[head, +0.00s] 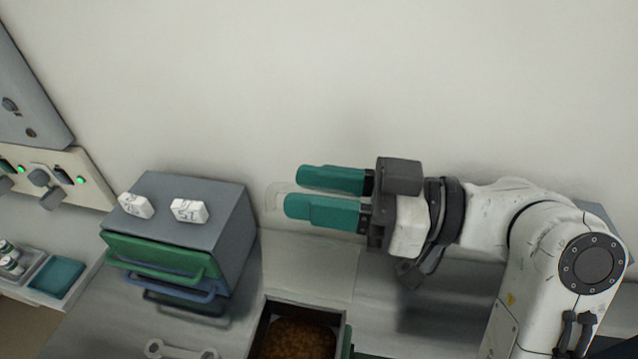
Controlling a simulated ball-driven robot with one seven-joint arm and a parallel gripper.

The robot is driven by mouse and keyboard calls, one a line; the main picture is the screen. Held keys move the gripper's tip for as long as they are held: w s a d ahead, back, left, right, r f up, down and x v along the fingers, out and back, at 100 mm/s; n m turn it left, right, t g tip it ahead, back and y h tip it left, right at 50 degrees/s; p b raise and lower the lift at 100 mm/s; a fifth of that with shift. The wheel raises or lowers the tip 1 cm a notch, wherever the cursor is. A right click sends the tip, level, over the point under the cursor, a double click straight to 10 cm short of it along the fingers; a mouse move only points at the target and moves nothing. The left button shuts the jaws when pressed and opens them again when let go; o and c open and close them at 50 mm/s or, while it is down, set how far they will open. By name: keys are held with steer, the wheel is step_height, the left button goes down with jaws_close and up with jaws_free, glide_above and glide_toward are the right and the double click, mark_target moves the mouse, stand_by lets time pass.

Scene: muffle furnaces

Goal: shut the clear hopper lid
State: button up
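The hopper (346,322) is a dark open-topped box at the bottom centre, with brown granular material inside. A faint clear panel behind it, which looks like the clear lid (310,262), seems to stand raised from the hopper's back side. A clear curved edge or handle (271,197) shows just left of my fingertips. My gripper (292,193) points left with two teal fingers close beside this clear part.
A grey drawer unit (222,210) with green and blue drawers stands left, with two white marked blocks (190,211) on top. A wrench (178,349) lies in front. Control panels (55,175) and a teal-lined tray (58,276) are farther left. A pale wall rises behind.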

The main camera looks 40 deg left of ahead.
jaws_close()
stand_by(0.3)
stand_by(0.3)
